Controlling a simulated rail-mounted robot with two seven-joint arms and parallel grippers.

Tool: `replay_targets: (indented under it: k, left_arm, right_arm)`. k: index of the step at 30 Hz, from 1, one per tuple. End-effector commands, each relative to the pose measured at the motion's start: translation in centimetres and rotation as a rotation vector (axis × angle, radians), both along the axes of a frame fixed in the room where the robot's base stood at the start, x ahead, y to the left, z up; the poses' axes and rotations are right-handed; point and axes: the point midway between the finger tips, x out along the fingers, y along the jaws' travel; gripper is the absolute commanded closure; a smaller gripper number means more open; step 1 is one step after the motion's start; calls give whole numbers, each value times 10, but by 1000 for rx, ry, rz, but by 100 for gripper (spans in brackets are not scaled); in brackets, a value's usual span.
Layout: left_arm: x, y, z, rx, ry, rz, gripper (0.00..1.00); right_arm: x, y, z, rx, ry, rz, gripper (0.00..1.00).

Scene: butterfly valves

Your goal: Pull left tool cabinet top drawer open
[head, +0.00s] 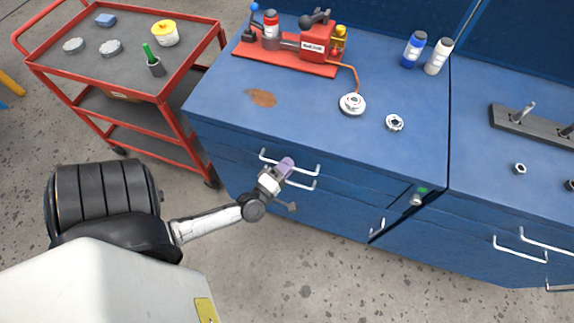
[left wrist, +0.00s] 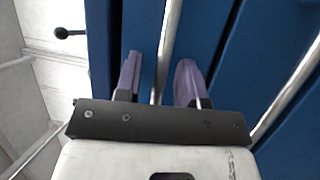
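The left tool cabinet (head: 330,115) is blue, with drawers on its front face. The top drawer's pale bar handle (head: 307,169) shows in the head view, partly covered by my gripper. The top drawer looks flush with the cabinet front. My left gripper (head: 284,167) is at this handle. In the left wrist view, its two purple fingers (left wrist: 160,82) are apart, with a metal bar handle (left wrist: 168,45) running between them. Gaps show on both sides of the bar, so the fingers are not closed on it. My right gripper is not in view.
A second bar handle (head: 303,186) sits just below the first; another bar (left wrist: 290,88) is at right in the wrist view. A red cart (head: 178,90) stands left of the cabinet. A red device (head: 313,45) and bottles (head: 414,50) are on top. Floor in front is free.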

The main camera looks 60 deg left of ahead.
Motion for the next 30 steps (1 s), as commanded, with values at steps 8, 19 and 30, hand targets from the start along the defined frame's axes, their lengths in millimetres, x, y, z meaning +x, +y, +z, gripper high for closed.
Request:
replay_targets:
  k: [8, 19, 30]
  left_arm:
    - [2, 1, 0, 0, 0, 0, 64]
    - [1, 1, 0, 0, 0, 1, 94]
    - [1, 1, 0, 0, -1, 1, 100]
  right_arm:
    - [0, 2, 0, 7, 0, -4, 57]
    - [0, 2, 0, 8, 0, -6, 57]
    - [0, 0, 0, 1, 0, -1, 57]
